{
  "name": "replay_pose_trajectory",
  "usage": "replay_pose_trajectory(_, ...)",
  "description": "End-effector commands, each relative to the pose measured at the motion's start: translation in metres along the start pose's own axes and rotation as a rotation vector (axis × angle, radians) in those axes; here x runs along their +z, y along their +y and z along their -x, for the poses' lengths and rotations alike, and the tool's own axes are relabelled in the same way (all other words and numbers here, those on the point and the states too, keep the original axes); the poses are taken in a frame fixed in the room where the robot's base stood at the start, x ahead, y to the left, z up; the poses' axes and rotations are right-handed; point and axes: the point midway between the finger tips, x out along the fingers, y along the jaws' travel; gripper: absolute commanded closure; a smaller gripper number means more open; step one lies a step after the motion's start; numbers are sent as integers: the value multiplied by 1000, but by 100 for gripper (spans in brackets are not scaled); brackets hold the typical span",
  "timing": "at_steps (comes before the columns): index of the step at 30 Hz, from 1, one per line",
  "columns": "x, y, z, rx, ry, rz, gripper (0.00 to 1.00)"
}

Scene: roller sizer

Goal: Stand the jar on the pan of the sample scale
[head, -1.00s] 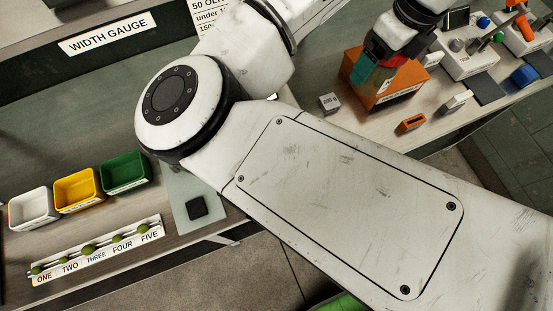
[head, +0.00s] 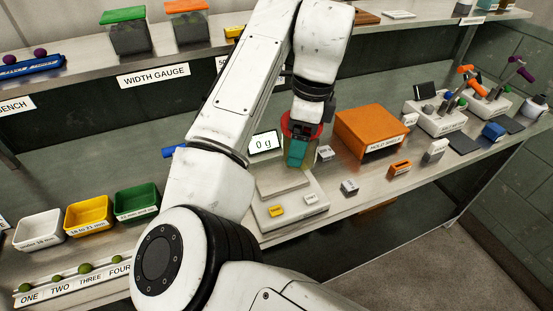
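The sample scale (head: 291,214) stands on the bench right of my forearm, with its flat pan (head: 284,185) bare where I see it and its display (head: 264,143) reading 0 g. My gripper (head: 296,160), with teal fingers, points down above the back right of the pan.
An orange hold shelf (head: 371,130) stands right of my gripper, with small weight blocks (head: 349,187) and an orange piece (head: 400,168) before it. White, yellow and green bins (head: 137,202) stand at left with a numbered olive rack (head: 75,281). An upper shelf (head: 165,70) runs behind.

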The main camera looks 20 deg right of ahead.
Motion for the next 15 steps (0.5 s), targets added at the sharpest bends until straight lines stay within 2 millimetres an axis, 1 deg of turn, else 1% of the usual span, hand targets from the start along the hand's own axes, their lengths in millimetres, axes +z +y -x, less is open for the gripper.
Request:
replay_pose_trajectory(3, 18, -18, -14, 2, 3, 3, 60)
replay_pose_trajectory(6, 27, -26, -34, 4, 1, 2, 60)
replay_pose_trajectory(10, 37, -37, -54, 2, -1, -1, 60)
replay_pose_trajectory(15, 42, -44, -68, 0, 0, -3, 60)
